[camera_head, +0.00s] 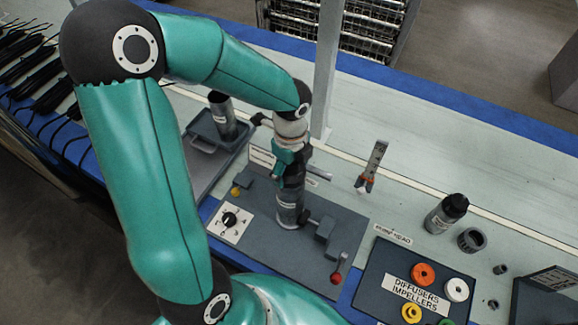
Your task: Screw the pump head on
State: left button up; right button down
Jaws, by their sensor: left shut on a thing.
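My left gripper (290,185) comes down from above the grey base plate, pointing downward. It is shut on what appears to be the pump head, which its fingers mostly hide. A grey metal cylinder (288,212) with a pale label stands upright on the plate directly below the fingers. I cannot tell whether the held part touches the cylinder or how its thread sits. A grey clamp (327,230) with a red-knobbed lever (337,278) is beside the cylinder. My right gripper is not in view.
A dial plate (231,221) is left of the cylinder. A tray (207,140) holds a dark tube (222,112). To the right are a black-capped bottle (446,214), a grey ring (471,240) and a board (372,290) with coloured rings. A post (327,75) rises behind the gripper.

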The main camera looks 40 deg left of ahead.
pick_arm(q)
jog(key=shift+r+m+p, duration=0.2)
jog(key=shift+m+p, duration=0.75)
jog(key=shift+m, duration=0.25)
jog(key=shift+f+m, duration=0.1)
jog(key=shift+m, duration=0.3)
jog(key=shift+f, duration=0.15)
jog(key=shift+s+r+m+p, duration=0.1)
jog(key=shift+r+m+p, duration=0.15)
jog(key=shift+m+p, duration=0.75)
jog(key=shift+m, duration=0.4)
jog(key=shift+f+m+p, duration=0.15)
jog(key=shift+m+p, duration=0.15)
jog(key=shift+p, duration=0.05)
jog(key=shift+f, duration=0.1)
